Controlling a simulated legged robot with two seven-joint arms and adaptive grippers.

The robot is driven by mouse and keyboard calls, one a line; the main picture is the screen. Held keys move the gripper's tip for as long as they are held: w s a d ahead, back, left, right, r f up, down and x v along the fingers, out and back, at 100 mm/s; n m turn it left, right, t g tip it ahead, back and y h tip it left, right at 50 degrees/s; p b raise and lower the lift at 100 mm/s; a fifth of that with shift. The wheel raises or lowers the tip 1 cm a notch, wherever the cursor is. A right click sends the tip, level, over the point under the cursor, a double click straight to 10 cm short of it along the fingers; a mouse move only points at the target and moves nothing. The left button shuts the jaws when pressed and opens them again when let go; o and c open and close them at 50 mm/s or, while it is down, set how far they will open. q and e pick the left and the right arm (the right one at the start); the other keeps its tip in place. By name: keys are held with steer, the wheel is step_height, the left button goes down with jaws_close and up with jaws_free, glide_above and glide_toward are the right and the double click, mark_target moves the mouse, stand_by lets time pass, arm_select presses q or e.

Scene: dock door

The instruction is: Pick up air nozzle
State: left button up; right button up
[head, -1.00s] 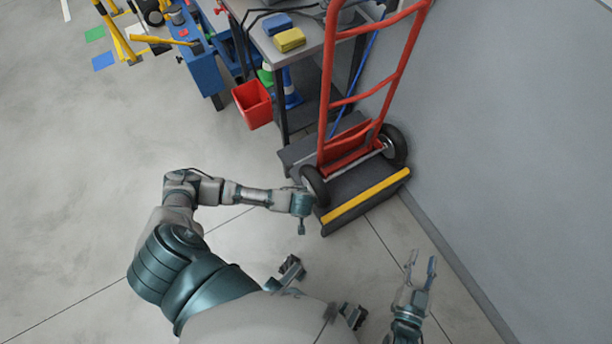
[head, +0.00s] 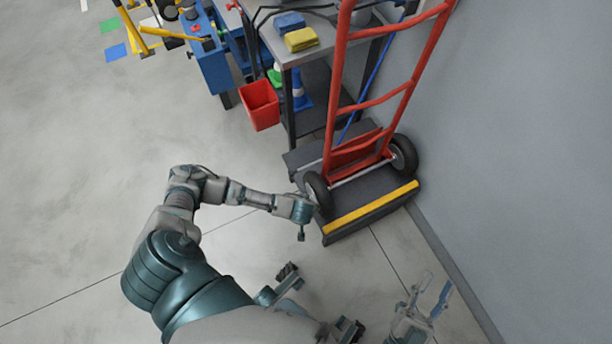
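I cannot make out an air nozzle in the head view. A blue hose (head: 377,58) hangs behind the red hand truck, beside the grey worktable; its ends are hidden. My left gripper (head: 301,233) points down in front of the hand truck's left wheel. It is seen edge-on and small, so I cannot tell whether it is open or shut. My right gripper (head: 434,284) is at the lower right, over bare floor near the wall. Its two fingers are spread, with nothing between them.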

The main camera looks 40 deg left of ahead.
arm_select(q)
jaws_close()
